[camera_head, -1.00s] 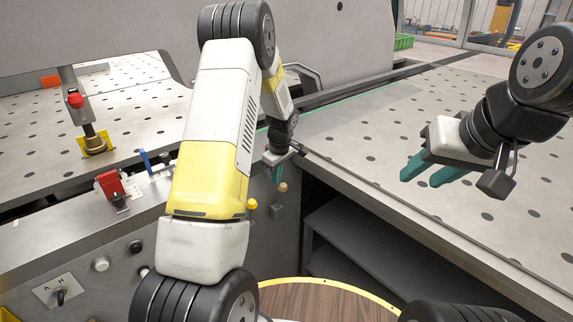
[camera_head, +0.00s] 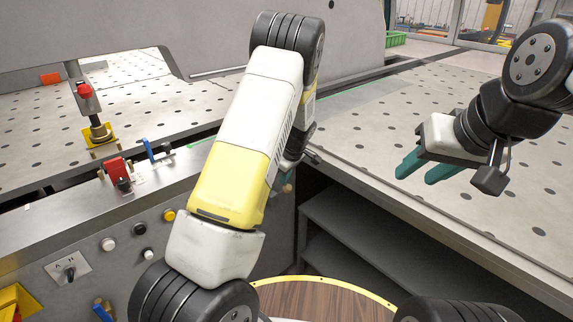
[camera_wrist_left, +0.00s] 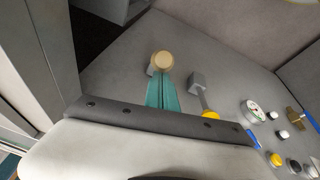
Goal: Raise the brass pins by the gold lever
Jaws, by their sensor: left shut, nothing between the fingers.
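The gold lever's round knob (camera_wrist_left: 163,60) stands out from the grey front panel in the left wrist view, just beyond my left fingertips. In the head view only a small part of the gold lever (camera_head: 288,188) shows beside my left arm. My left gripper (camera_wrist_left: 162,82) has its teal fingers together, empty; the tips overlap the knob's lower edge in the picture, and I cannot tell if they touch. In the head view this gripper is mostly hidden behind its arm. My right gripper (camera_head: 423,168) is open and empty over the right table. I cannot clearly make out the brass pins.
A lever with a yellow ball (camera_wrist_left: 211,115) sits right of the gold knob. A gauge (camera_wrist_left: 251,110) and several buttons lie further right. The perforated table (camera_head: 350,150) is mostly clear. A red clamp piece (camera_head: 117,168) and blue handle (camera_head: 152,151) stand on the machine's edge.

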